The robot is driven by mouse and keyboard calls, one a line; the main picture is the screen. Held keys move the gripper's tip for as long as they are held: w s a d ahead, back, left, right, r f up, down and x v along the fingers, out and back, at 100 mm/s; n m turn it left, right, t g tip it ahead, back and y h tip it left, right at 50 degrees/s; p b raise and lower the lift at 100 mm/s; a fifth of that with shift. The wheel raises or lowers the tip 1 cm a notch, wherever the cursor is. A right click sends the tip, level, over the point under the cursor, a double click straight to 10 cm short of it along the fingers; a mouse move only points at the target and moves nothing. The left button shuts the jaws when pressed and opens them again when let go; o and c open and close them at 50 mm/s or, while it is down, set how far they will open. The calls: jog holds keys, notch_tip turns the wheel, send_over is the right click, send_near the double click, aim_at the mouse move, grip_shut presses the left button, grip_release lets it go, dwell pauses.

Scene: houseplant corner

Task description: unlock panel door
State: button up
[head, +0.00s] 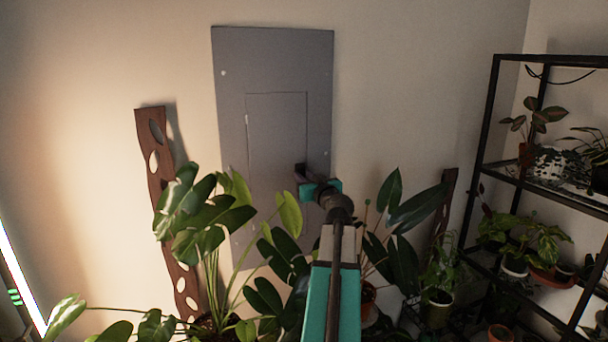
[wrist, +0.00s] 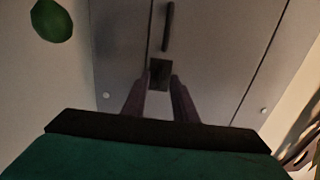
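The grey wall panel (head: 275,45) has an inner door (head: 275,125) outlined by thin seams, and the door looks closed. In the wrist view, a small dark square latch (wrist: 159,64) sits by one door seam. A dark upright bar, like a handle (wrist: 168,27), is beyond it on the door face (wrist: 215,60). My gripper (head: 300,171) is at the door's right edge in the head view. In the wrist view, my gripper's fingers (wrist: 162,80) are apart, with their tips at the near edge of the latch. I cannot tell whether they touch it.
Large leafy plants (head: 205,215) stand below and in front of the panel, around my arm. A brown perforated board (head: 158,180) leans on the wall at left. A black shelf rack (head: 490,120) with potted plants is at right. A green leaf (wrist: 51,20) shows in the wrist view.

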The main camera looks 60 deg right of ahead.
jog(key=shift+w+d, duration=0.15)
jog(key=shift+w, duration=0.05)
jog(key=shift+c, duration=0.2)
grip_shut()
jog(key=shift+f, duration=0.1)
